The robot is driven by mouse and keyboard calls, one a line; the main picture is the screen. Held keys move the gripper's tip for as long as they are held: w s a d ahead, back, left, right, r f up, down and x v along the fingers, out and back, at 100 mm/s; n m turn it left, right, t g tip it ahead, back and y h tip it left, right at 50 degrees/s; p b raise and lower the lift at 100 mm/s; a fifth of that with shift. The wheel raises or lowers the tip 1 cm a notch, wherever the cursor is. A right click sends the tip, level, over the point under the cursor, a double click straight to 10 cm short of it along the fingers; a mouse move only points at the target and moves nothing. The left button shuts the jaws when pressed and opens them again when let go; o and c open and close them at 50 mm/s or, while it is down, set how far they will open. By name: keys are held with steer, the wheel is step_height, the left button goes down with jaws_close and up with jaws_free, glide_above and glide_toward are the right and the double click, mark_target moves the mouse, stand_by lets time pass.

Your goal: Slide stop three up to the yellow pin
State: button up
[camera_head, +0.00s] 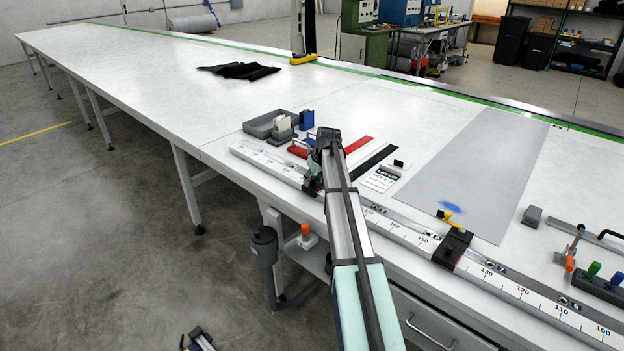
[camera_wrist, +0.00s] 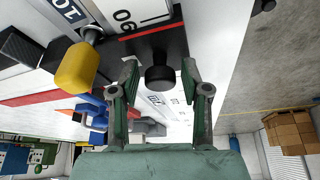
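A black stop block (camera_wrist: 150,42) with a red line straddles the white numbered rail in the wrist view. Its round black knob (camera_wrist: 159,78) sits between the fingers of my gripper (camera_wrist: 160,72), which is open with gaps visible on both sides. A yellow knob on a metal stem (camera_wrist: 77,67) stands beside this block. In the head view my gripper (camera_head: 314,180) is low at the rail, and my arm hides part of the stop there. A second black stop (camera_head: 453,246) sits farther right on the rail, with a yellow piece (camera_head: 449,217) behind it. I cannot read any stop's number.
The numbered rail (camera_head: 400,231) runs along the table's front edge. Behind it are a grey bin (camera_head: 268,124), a blue block (camera_head: 306,119), red and black strips, a label card (camera_head: 381,179) and a grey sheet (camera_head: 470,165). Levers and coloured handles (camera_head: 594,270) stand at right.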

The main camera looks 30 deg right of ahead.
steer(key=shift+r, duration=0.1)
steer(key=v, duration=1.1)
steer(key=shift+s+r, duration=0.2)
steer(key=shift+r, duration=0.15)
